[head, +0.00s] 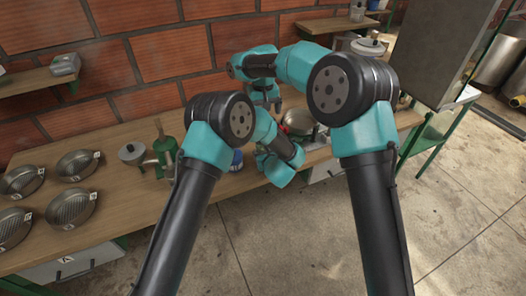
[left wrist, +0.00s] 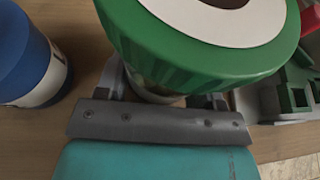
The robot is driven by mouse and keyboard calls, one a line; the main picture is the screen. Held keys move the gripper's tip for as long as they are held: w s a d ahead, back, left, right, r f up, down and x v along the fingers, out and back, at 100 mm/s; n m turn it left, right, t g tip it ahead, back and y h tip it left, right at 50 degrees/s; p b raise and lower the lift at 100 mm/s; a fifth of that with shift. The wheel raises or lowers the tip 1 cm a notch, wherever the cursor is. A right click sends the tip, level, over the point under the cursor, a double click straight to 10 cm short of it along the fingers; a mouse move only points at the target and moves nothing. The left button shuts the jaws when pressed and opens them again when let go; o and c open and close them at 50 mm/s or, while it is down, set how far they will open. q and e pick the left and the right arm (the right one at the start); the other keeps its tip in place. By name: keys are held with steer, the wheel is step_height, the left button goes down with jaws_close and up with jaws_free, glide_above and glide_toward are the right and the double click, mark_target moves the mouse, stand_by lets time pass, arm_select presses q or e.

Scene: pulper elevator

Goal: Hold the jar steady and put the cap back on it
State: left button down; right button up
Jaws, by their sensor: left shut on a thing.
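In the left wrist view, a ribbed green cap (left wrist: 200,60) with a pale ring and a dark centre on top fills the upper middle. Under it a small part of the brownish jar (left wrist: 150,92) shows between the fingers of my left gripper (left wrist: 165,98), which is shut on the jar. I cannot tell whether the cap is fully seated. In the head view the jar is hidden by my left arm. My right gripper (head: 270,100) hangs above the bench beyond my left wrist, its fingers small and partly hidden; I cannot tell whether it holds anything.
A blue container (left wrist: 28,65) stands left of the jar, close by. Green parts (left wrist: 297,90) lie at the right of the wrist view. A brick wall stands behind.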

steer(key=shift+r, duration=0.45)
arm_select(q)
steer(key=shift+c, duration=0.8)
jaws_free()
steer(key=v, duration=1.7)
steer(key=shift+s, duration=0.3)
